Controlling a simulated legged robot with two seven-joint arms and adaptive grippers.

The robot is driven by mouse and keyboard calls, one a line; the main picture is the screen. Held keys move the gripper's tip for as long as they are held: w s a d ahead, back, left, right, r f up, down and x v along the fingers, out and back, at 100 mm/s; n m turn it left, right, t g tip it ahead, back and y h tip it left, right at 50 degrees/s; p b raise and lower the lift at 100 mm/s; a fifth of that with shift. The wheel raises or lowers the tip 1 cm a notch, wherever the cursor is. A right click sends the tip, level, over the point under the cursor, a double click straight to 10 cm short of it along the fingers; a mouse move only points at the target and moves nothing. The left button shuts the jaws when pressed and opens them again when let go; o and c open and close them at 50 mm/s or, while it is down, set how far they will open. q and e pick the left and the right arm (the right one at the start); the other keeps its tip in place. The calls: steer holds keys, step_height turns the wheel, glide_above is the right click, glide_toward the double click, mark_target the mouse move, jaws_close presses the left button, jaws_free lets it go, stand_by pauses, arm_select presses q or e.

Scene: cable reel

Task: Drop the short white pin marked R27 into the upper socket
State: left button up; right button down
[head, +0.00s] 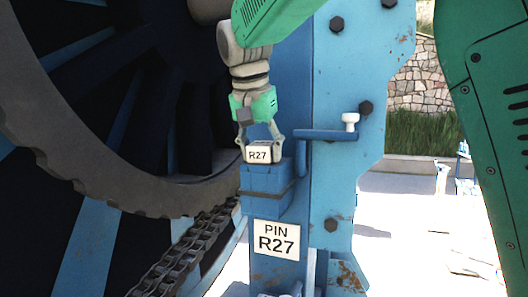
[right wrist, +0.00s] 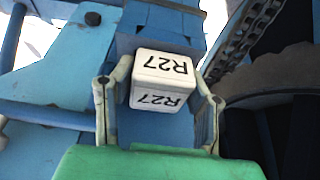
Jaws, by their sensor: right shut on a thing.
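The white pin marked R27 (head: 258,154) shows as a small block-shaped head with black lettering. My right gripper (head: 260,142) is shut on it, one finger on each side. In the right wrist view the pin head (right wrist: 160,78) sits between the two fingers of the right gripper (right wrist: 158,108), with R27 on two faces. Just below the pin in the head view is a blue block (head: 266,184) with a dark band, fixed to the blue post. The pin's lower part is hidden, so I cannot tell how deep it sits in the block. My left gripper is out of view.
A plate reading PIN R27 (head: 276,240) is on the post below the block. A blue lever with a white knob (head: 349,121) sticks out right of the gripper. The large reel (head: 60,110) and a chain (head: 185,255) are at the left. Bright ground lies right.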

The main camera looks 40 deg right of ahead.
steer(key=shift+s+a+f, duration=0.1)
steer(key=shift+a+f, duration=0.2)
steer(key=shift+f, duration=0.05)
